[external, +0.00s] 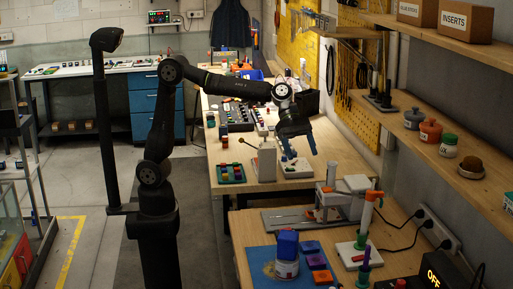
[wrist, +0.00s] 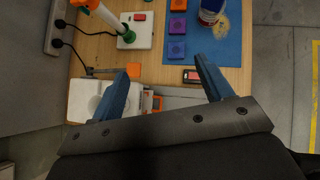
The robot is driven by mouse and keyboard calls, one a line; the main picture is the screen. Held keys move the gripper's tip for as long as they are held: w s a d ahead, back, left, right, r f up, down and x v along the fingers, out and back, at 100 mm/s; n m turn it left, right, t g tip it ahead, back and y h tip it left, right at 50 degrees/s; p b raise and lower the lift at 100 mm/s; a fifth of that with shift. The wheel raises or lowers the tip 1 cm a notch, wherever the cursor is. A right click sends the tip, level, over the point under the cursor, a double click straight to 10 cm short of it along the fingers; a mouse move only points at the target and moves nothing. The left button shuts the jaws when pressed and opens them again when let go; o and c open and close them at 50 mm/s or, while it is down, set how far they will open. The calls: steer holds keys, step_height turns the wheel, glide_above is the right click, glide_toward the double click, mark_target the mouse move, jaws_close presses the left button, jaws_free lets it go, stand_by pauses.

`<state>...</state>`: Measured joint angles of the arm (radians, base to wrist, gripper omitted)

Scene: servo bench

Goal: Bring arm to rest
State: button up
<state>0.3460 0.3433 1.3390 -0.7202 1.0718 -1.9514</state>
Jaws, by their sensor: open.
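My black arm stands on its dark pedestal and reaches right over the wooden bench (external: 240,184) in the external view. My gripper (external: 306,143) hangs in the air above the bench, pointing down. In the wrist view my gripper (wrist: 160,85) has its two blue fingers wide apart. Nothing is held between them. Below and beyond the fingers I see a second bench top (wrist: 180,73) with a blue mat (wrist: 230,50).
On the nearer bench are a blue-lidded jar (external: 287,255), a white press-like fixture (external: 345,198) and an orange-topped stand (external: 364,220). A green tray (external: 230,174) lies on the farther bench. Shelves (external: 450,160) line the right wall.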

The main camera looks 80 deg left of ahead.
steer(key=shift+n+t, duration=0.3)
steer(key=shift+n, duration=0.2)
steer(key=a, duration=0.2)
steer(key=w+a, duration=0.1)
steer(key=a, duration=0.1)
steer(key=shift+w+a, duration=0.15)
steer(key=shift+a, duration=0.05)
